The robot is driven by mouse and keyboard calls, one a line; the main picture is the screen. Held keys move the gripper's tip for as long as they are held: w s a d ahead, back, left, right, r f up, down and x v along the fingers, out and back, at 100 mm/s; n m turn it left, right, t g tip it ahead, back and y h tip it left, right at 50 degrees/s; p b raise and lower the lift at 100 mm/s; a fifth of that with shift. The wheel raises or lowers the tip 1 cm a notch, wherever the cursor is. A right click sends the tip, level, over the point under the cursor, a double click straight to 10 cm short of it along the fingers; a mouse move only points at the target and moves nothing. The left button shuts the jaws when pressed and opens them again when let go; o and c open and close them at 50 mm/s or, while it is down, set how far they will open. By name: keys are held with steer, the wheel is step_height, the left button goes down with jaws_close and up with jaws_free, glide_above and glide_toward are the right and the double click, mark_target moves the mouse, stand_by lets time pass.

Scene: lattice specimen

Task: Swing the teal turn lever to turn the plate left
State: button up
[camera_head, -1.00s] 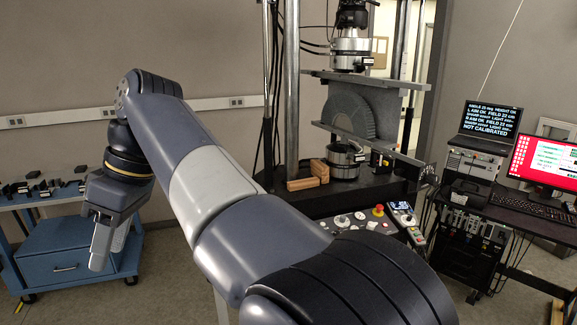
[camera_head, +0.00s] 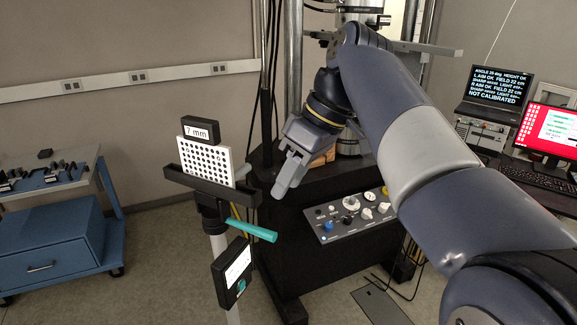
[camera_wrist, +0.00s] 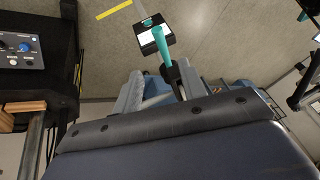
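The teal turn lever (camera_head: 252,231) sticks out to the right from the top of a stand, below the plate. The plate (camera_head: 206,161) is white with black dots, upright in a black holder under a "7 mm" label. My gripper (camera_head: 286,178) is above and a little right of the lever's free end, apart from it in the head view. The fingers are spread with nothing held. The plate's face is not clear in the wrist view.
The test machine's control panel (camera_head: 350,215) stands to the right. A blue cart (camera_head: 50,240) is at the left. Floor is open between cart and stand.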

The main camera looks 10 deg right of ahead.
mark_target(262, 229)
steer(key=x, duration=1)
steer(key=shift+s+a, duration=0.1)
steer(key=shift+s, duration=0.05)
steer(key=shift+c, duration=0.4)
jaws_close()
